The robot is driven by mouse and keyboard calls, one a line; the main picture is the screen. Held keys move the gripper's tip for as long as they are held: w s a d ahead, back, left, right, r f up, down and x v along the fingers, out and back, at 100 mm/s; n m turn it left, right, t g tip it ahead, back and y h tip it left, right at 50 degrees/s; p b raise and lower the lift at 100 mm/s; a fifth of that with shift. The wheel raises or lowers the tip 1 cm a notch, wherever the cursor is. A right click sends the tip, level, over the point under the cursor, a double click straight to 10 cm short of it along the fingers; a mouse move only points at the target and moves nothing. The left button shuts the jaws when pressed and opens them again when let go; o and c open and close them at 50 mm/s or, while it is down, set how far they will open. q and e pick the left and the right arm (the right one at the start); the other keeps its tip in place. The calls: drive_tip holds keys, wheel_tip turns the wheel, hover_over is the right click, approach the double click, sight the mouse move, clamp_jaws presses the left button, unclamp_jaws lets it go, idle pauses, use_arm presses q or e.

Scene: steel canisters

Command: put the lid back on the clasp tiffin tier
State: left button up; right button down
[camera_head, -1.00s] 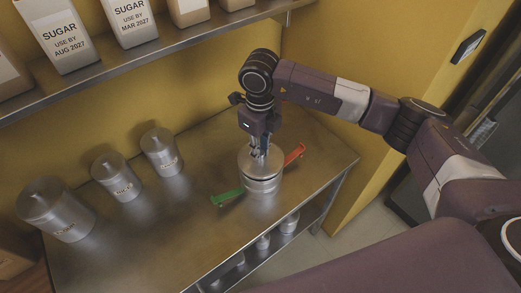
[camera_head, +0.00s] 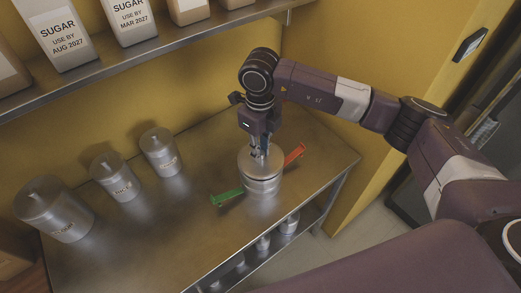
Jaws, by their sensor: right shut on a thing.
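The clasp tiffin tier (camera_head: 262,186) is a round steel container standing on the steel table, with a green clasp (camera_head: 227,197) swung out at its left and a red clasp (camera_head: 294,154) swung out at its right. The steel lid (camera_head: 249,166) is on top of the tier and looks level, with no clear gap at the rim. My right gripper (camera_head: 260,154) points down from above and is shut on the lid, at its top middle; the fingers hide the grip itself. My left gripper is out of view.
Three lidded steel canisters stand in a row at the left: a large one (camera_head: 56,210), a middle one (camera_head: 116,177) and another (camera_head: 161,152). A shelf (camera_head: 150,50) with sugar packets runs above. The table (camera_head: 160,235) is clear in front of the canisters.

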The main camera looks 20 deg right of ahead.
drive_tip(key=shift+f+b, duration=0.1)
drive_tip(key=shift+b, duration=0.2)
idle(0.6)
idle(0.3)
drive_tip(key=c, duration=1.3)
unclamp_jaws()
drive_tip(key=shift+r+p, duration=1.65)
drive_tip(key=shift+r, duration=1.9)
drive_tip(key=shift+c, duration=0.3)
clamp_jaws()
